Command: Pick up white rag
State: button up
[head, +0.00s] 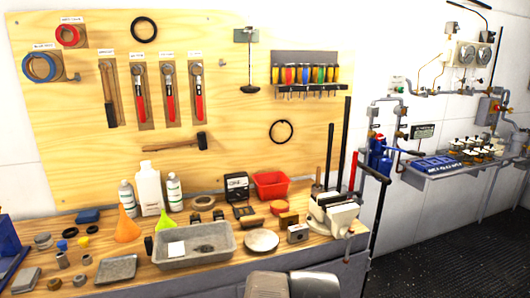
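A small flat white piece (177,249), which may be the white rag, lies in the left part of a grey metal tray (215,258) on the wooden workbench. It is too small to tell whether it is cloth. A dark object (205,248) lies beside it in the tray. Grey parts, likely of my own arm, show at the bottom edge in front of the bench. My gripper's fingers are not in view.
An orange funnel (127,226), white bottles (149,188) and a pale round dish (262,240) surround the tray. A vise (335,214) and upright bars stand at the bench's right end. The dark floor (445,265) at right looks clear.

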aim_at(177, 250)
jog(key=i+j+u, duration=0.2)
jog(key=j+u, duration=0.15)
jog(key=j, duration=0.15)
jog(key=i+j+u, duration=0.55)
jog(key=j+u, duration=0.15)
jog(key=j, duration=0.15)
